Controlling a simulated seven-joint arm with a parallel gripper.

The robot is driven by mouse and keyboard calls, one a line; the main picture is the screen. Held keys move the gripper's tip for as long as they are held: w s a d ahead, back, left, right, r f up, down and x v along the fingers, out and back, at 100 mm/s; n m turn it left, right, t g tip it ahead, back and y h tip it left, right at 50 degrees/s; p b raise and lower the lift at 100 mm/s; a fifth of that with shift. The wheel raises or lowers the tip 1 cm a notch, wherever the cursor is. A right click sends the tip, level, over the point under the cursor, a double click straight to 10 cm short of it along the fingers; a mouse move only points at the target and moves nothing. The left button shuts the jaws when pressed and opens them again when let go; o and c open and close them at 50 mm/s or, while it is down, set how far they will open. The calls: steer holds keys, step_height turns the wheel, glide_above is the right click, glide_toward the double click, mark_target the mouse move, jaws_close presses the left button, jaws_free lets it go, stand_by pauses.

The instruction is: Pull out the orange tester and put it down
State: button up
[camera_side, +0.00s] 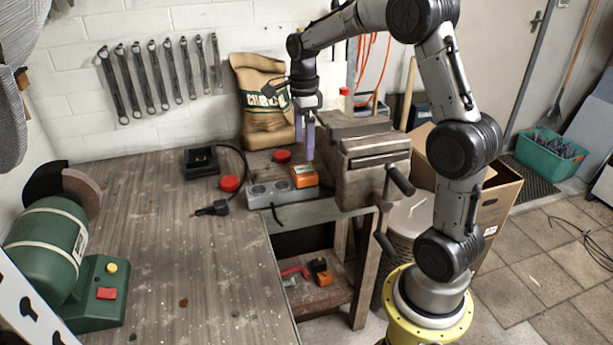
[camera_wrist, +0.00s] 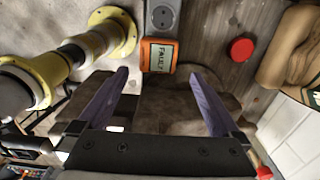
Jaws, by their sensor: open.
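The orange tester (camera_side: 304,176) sits on the right end of a grey socket strip (camera_side: 266,193), which lies on the bench beside the vise. In the wrist view the tester (camera_wrist: 158,55) shows an orange face with a pale label reading "FAULT", next to a round socket of the strip (camera_wrist: 162,16). My gripper (camera_side: 304,138) is open and empty, with its purple fingers pointing down above and behind the tester. In the wrist view the tester appears just beyond the gap between my fingertips (camera_wrist: 158,75). Its plug pins are hidden.
The vise (camera_side: 372,165) stands close to the right of the tester. Red round objects (camera_side: 230,183), a black box (camera_side: 201,162) and a black cable plug (camera_side: 212,208) lie to the left. A paper sack (camera_side: 262,105) stands behind.

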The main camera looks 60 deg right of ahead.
mark_target(304, 170)
steer(key=shift+f, duration=0.1)
steer(key=shift+f, duration=4.4)
steer(key=shift+s+a, duration=0.1)
steer(key=shift+a, duration=0.05)
jaws_close()
steer(key=shift+r, duration=3.05)
